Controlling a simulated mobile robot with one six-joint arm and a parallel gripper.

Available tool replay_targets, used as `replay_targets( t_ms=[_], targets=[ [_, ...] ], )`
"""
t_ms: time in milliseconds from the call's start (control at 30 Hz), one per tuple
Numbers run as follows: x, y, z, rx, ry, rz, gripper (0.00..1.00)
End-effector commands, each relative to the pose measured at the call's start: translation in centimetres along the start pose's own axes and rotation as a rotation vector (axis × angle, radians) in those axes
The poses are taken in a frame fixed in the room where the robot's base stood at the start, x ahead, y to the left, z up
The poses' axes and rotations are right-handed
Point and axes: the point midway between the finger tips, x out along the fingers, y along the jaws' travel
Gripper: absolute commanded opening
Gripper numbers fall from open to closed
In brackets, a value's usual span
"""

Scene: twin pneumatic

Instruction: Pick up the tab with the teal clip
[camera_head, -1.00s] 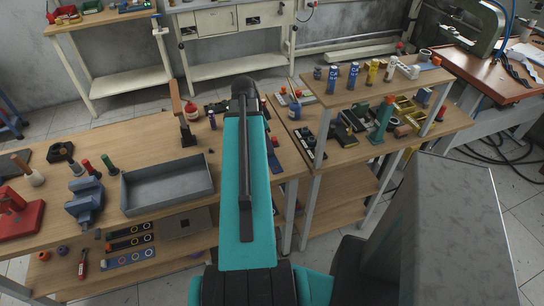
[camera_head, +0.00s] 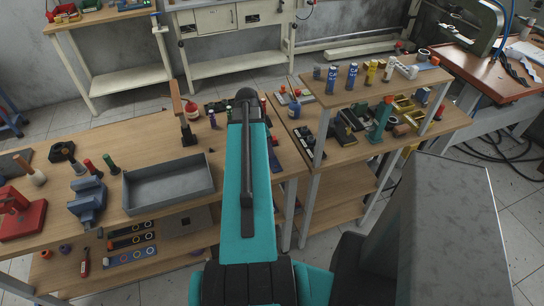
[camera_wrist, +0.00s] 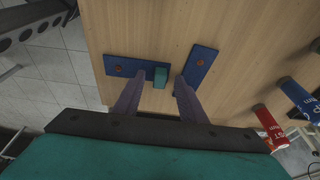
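In the wrist view, a blue tab (camera_wrist: 120,65) with an orange-brown dot at one end lies flat on the wooden bench. A small teal clip (camera_wrist: 160,77) sits at its right end. A second blue tab (camera_wrist: 202,62), also with a dot, lies tilted just to the right. My gripper (camera_wrist: 159,82) is open, with its two purplish fingers apart. The teal clip shows in the gap between the fingertips, and the right fingertip is close to the second tab. I cannot tell whether the fingers touch anything. In the head view my arm hides the gripper and the clip.
In the head view, a grey tray (camera_head: 168,186) and a blue vise (camera_head: 88,203) are on the left bench. A raised shelf (camera_head: 375,85) with several items stands right.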

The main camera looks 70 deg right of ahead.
Motion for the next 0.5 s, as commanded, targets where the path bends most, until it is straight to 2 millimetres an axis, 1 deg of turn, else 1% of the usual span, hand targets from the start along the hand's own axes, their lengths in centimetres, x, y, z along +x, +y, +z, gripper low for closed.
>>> replay_targets(
  t_ms=[167,200,367,400,500],
  targets=[
    [-0.02,-0.01,0.02,-0.001,0.0,0.0,0.38],
    [-0.03,-0.01,0.03,-0.001,0.0,0.0,0.31],
    [-0.03,-0.02,0.04,-0.001,0.0,0.0,0.04],
    [-0.04,-0.02,0.04,-0.001,0.0,0.0,0.0],
    [-0.04,-0.02,0.05,-0.001,0.0,0.0,0.0]
  ],
)
